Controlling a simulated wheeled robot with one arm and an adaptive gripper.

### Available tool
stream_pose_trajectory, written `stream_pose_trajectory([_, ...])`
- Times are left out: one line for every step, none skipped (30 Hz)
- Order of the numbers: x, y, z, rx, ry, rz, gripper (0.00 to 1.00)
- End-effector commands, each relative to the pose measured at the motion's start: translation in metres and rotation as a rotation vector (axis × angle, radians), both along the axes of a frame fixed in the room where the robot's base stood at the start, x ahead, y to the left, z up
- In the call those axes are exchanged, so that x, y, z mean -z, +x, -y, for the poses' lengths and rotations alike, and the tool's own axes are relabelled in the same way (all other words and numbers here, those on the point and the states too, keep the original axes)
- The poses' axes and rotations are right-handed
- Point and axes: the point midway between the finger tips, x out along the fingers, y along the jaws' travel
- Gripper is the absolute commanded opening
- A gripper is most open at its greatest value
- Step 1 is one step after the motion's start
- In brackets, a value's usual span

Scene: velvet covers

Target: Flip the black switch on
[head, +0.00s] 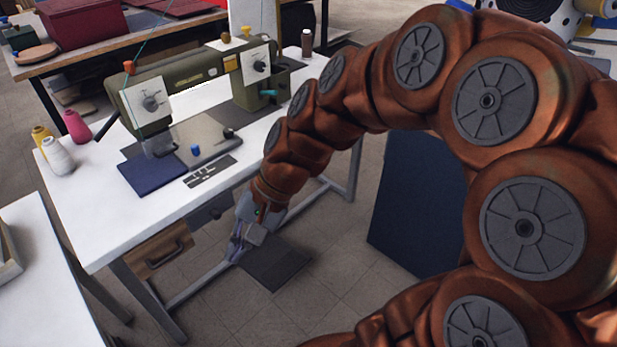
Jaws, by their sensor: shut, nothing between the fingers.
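My gripper (236,254) is shut and empty. It points down in front of the white sewing table's (95,235) front edge, below the tabletop and above the floor pedal. A green sewing machine (190,80) stands on the table, with dark knobs on white plates, one at the left (152,101) and one at the right (260,66). A dark grey box (212,209) hangs under the front edge, just up and left of my gripper. I cannot make out a black switch for certain; any switch on that box is too small to tell.
A wooden drawer (158,250) with a handle hangs under the table at the left. Thread cones (76,126), dark blue fabric (152,174) and a blue spool (195,149) are on top. A dark floor pedal (275,263) lies below. A dark blue panel (415,205) stands at the right.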

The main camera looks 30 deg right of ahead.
Motion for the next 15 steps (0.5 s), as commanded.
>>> stream_pose_trajectory([0.022, 0.022, 0.004, 0.099, 0.074, -0.012, 0.0])
stream_pose_trajectory([0.026, 0.035, 0.007, 0.156, 0.117, -0.018, 0.0])
stream_pose_trajectory([0.031, 0.054, 0.013, 0.237, 0.172, -0.025, 0.0])
stream_pose_trajectory([0.034, 0.067, 0.019, 0.3, 0.216, -0.029, 0.0])
stream_pose_trajectory([0.038, 0.08, 0.026, 0.36, 0.259, -0.036, 0.0])
stream_pose_trajectory([0.044, 0.097, 0.037, 0.442, 0.319, -0.05, 0.0])
stream_pose_trajectory([0.048, 0.109, 0.047, 0.505, 0.362, -0.057, 0.0])
stream_pose_trajectory([0.053, 0.121, 0.058, 0.568, 0.406, -0.066, 0.0])
stream_pose_trajectory([0.061, 0.137, 0.075, 0.656, 0.466, -0.08, 0.0])
stream_pose_trajectory([0.067, 0.148, 0.09, 0.72, 0.51, -0.088, 0.0])
stream_pose_trajectory([0.072, 0.158, 0.105, 0.787, 0.556, -0.097, 0.0])
stream_pose_trajectory([0.081, 0.171, 0.128, 0.874, 0.617, -0.111, 0.0])
stream_pose_trajectory([0.088, 0.18, 0.146, 0.94, 0.665, -0.122, 0.0])
stream_pose_trajectory([0.096, 0.187, 0.165, 1.007, 0.71, -0.13, 0.0])
stream_pose_trajectory([0.107, 0.196, 0.192, 1.096, 0.77, -0.143, 0.0])
